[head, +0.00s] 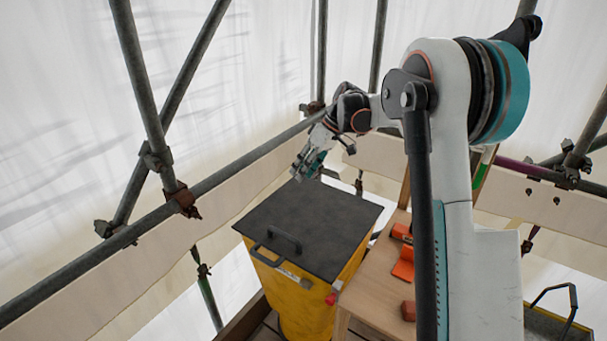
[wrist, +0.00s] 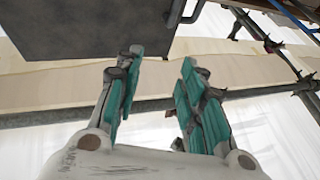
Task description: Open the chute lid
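The chute is a yellow bin (head: 304,305) with a flat dark grey lid (head: 318,222), which lies shut on top. A black bar handle (head: 285,240) stands near the lid's front edge. My gripper (head: 303,172) is above the lid's far left corner, well away from that handle. In the wrist view, my gripper (wrist: 162,58) has its two teal-padded fingers apart with nothing between them. A dark grey panel (wrist: 85,25), which looks like the lid, fills the upper left there, beyond the fingertips. A metal handle shape (wrist: 190,12) shows at its right edge.
A wooden bench (head: 370,290) stands close to the bin's right side, with orange items (head: 403,265) on it. Scaffold tubes (head: 235,180) and pale boards run behind and left of the bin. A dark container (head: 555,325) is at the lower right.

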